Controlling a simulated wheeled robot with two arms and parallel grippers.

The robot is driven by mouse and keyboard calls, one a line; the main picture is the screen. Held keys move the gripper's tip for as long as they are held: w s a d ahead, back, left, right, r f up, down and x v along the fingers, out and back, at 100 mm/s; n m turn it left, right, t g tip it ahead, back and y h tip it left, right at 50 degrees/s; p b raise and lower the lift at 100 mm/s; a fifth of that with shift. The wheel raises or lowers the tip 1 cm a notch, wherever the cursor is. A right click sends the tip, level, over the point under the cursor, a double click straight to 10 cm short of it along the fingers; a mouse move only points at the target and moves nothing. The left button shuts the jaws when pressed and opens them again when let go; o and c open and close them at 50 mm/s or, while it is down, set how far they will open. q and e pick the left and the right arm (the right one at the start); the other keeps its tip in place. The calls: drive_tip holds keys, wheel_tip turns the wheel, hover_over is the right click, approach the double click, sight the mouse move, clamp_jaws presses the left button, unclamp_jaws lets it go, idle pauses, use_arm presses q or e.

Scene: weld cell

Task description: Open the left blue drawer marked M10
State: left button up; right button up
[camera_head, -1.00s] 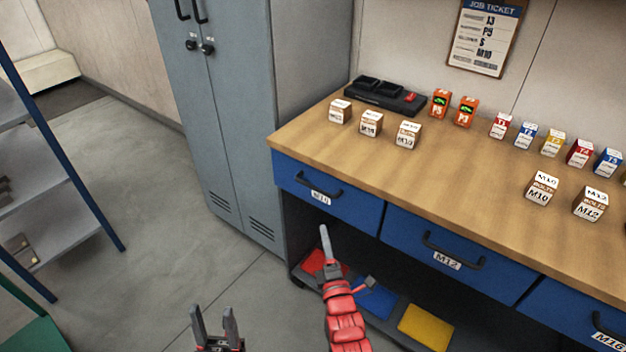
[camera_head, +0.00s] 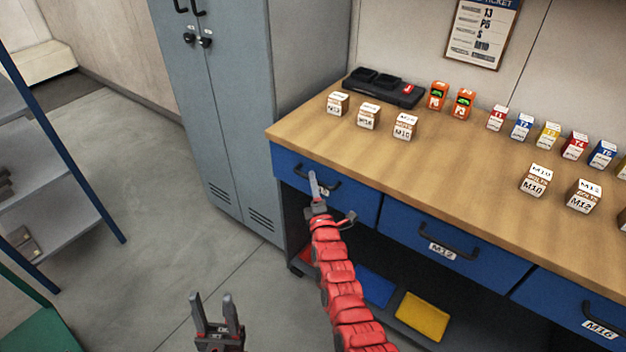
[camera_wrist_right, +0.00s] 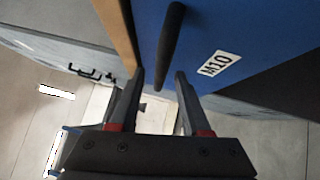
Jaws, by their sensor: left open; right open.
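The left blue drawer (camera_head: 352,202) is shut under the wooden bench top. Its dark bar handle (camera_head: 327,186) is partly hidden in the head view by my right gripper (camera_head: 314,186), which is in front of it. In the right wrist view the drawer front (camera_wrist_right: 235,35) shows its M10 label (camera_wrist_right: 219,64). The handle (camera_wrist_right: 170,45) lies just beyond and between the open fingers of my right gripper (camera_wrist_right: 158,82); I see no clear contact. My left gripper (camera_head: 216,303) is open and empty, low over the floor.
The M12 drawer (camera_head: 440,240) and M16 drawer (camera_head: 575,310) are shut to the right. A grey locker (camera_head: 235,120) stands left of the bench. Several small boxes and a black tray (camera_head: 384,88) are on the bench top.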

drive_tip(key=shift+x, duration=0.9)
clamp_jaws()
idle(0.9)
